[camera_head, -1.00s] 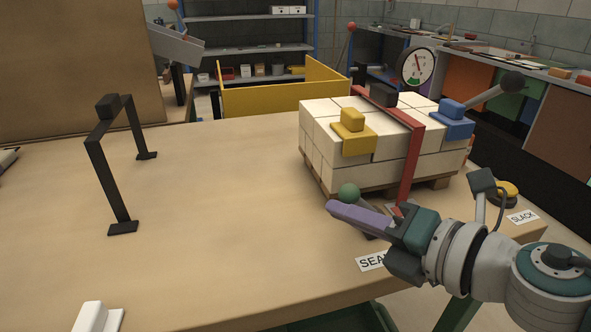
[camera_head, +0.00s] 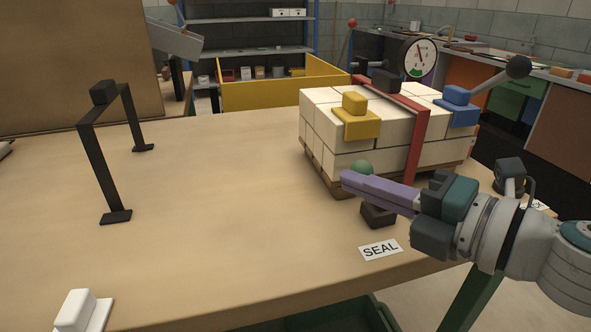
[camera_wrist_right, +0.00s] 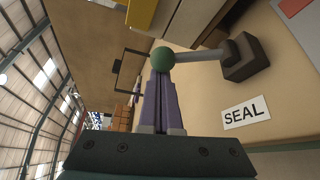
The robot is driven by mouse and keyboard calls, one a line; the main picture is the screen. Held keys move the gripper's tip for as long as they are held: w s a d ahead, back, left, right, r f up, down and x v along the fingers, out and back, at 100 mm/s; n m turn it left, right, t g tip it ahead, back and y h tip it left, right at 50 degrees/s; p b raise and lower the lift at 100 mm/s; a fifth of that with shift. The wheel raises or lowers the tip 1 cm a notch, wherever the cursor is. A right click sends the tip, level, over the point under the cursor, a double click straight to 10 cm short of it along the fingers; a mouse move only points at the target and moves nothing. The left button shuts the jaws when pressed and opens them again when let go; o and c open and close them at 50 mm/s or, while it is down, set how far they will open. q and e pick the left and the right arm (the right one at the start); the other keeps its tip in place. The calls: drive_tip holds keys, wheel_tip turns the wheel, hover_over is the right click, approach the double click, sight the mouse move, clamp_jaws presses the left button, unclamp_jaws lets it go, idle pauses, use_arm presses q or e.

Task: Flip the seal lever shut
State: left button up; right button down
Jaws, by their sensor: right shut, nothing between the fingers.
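The seal lever has a green ball knob (camera_head: 362,169), a grey rod and a dark base (camera_head: 378,214) by the SEAL label (camera_head: 380,249). In the right wrist view the knob (camera_wrist_right: 162,59) is just beyond my fingertips and the rod (camera_wrist_right: 200,56) runs right to the base (camera_wrist_right: 245,57). My right gripper (camera_head: 346,181) is shut and empty, its purple fingers beside the knob; in the wrist view (camera_wrist_right: 160,78) the tips meet or nearly meet it. I cannot tell whether they touch. In the head view the fingers hide most of the rod. My left gripper is not in view.
A black arch (camera_head: 95,165) stands left. The table's middle is clear.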

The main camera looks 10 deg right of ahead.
drive_tip(key=shift+d+r+m+t+y+b, duration=0.2)
drive_tip(key=shift+d+m+t+y+b, duration=0.3)
drive_tip(key=shift+d+m+b, duration=0.55)
drive_tip(key=m+b, duration=0.1)
drive_tip(key=d+m+t+b, duration=0.1)
drive_tip(key=shift+w+d+r+m, duration=0.1)
drive_tip(key=shift+d+r+m, duration=0.05)
drive_tip(key=shift+r+m, duration=0.2)
drive_tip(key=d+m+t+b, duration=0.1)
drive_tip(key=m, duration=0.2)
drive_tip(key=d+m+t+b, duration=0.2)
drive_tip(key=m, duration=0.1)
drive_tip(key=shift+d+r, duration=0.2)
drive_tip(key=shift+r, duration=0.15)
